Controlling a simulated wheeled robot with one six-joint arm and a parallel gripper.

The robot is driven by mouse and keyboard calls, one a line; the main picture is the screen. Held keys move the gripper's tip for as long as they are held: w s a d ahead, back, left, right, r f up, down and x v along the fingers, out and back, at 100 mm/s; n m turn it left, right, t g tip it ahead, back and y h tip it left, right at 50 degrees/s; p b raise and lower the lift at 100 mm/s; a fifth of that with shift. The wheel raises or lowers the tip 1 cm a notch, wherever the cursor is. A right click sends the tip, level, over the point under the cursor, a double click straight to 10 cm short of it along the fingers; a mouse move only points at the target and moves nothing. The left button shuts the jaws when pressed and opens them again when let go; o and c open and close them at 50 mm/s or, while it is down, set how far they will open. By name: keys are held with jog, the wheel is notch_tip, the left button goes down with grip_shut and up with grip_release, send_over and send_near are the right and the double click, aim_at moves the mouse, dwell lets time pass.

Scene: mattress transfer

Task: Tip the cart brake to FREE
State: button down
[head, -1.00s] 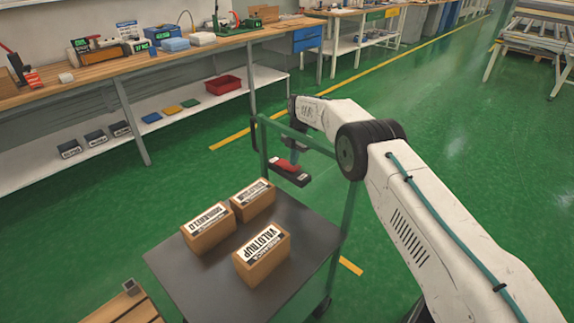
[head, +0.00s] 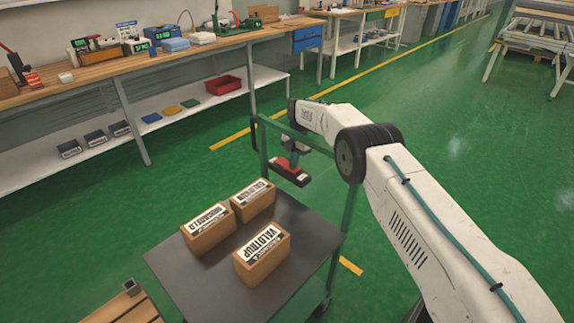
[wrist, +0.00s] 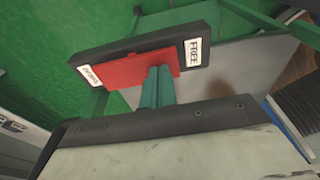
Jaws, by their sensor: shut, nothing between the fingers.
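The cart brake is a black block (head: 293,178) on the cart's green handle frame, with a red rocker (head: 283,164) on top. In the wrist view the red rocker (wrist: 115,70) lies between a white FREE label (wrist: 193,52) on the right and another label (wrist: 90,74) on the left, too blurred to read. I cannot tell which end of the rocker is down. My gripper (wrist: 158,72) is shut and empty, its teal fingertips over the rocker's FREE-side half. Whether they touch it is unclear. The gripper also shows above the brake in the head view (head: 295,156).
The cart's dark top (head: 195,280) carries three labelled cardboard boxes (head: 262,254). The green handle post (head: 348,210) stands close to my arm. A workbench (head: 180,55) with a lower shelf runs along the back left. Green floor lies open at the right.

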jog(key=shift+r, duration=3.45)
jog(key=shift+r, duration=0.1)
